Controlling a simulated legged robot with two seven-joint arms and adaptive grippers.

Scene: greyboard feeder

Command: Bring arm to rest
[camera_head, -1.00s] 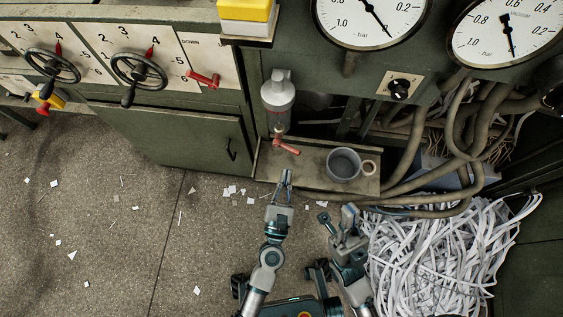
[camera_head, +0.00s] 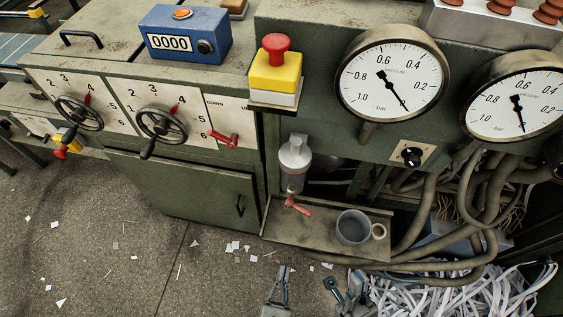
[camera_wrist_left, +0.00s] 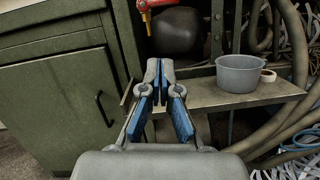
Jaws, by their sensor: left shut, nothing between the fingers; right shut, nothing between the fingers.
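My left gripper (camera_head: 282,272) is at the bottom of the head view, in front of the shelf, apart from it and empty. In the left wrist view its blue-lined fingers (camera_wrist_left: 158,72) are shut with nothing between them. My right gripper (camera_head: 343,287) is just right of it, low in the head view and partly cut off by the lower edge, beside the paper strips. It holds nothing that I can see.
Thick hoses (camera_head: 420,235) and shredded paper (camera_head: 450,296) crowd the right. Floor (camera_head: 120,235) at left is open, with paper scraps.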

